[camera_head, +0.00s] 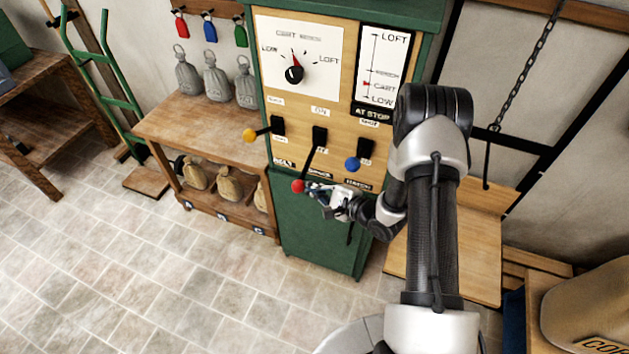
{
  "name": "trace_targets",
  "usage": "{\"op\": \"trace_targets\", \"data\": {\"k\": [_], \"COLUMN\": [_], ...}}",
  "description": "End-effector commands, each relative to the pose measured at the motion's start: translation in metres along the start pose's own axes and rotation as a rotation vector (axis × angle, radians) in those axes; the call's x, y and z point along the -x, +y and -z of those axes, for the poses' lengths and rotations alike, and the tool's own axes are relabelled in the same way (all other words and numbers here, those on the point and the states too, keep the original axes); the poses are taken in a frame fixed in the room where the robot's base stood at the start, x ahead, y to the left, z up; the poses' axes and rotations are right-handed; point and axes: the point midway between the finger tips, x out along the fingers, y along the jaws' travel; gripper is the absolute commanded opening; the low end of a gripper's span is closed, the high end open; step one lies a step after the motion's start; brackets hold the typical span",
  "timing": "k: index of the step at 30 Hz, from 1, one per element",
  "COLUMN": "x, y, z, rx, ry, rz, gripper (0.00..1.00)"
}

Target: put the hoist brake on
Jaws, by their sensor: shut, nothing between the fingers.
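A green cabinet with a wooden control panel (345,122) carries three levers. The left lever has a yellow knob (250,135). The middle lever has a red knob (298,186) and slants down to the left from its black slot. The right lever has a blue knob (352,164). Small plates sit above and below the levers; most are too small to read, so I cannot tell which names the brake. My gripper (315,189) is shut and empty, its fingertips just right of the red knob. I cannot tell whether they touch it.
A dial (299,52) and a LOFT–LOW scale (382,66) are above the levers, with an AT STOP sign (373,113). A bench (190,122) with grey weights stands left. A chain (530,55) hangs at right. The tiled floor in front is clear.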

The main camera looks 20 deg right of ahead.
Motion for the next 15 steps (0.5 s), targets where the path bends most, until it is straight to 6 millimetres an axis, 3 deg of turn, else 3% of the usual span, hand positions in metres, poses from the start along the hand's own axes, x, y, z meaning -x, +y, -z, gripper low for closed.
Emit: {"op": "trace_targets", "data": {"k": [3,15], "x": [0.008,0.019], "y": [-0.014,-0.031], "z": [-0.018,-0.04], "rx": [-0.079,-0.095], "ry": [-0.004,-0.004], "rz": [-0.041,-0.048], "gripper": [0.0,0.0]}}
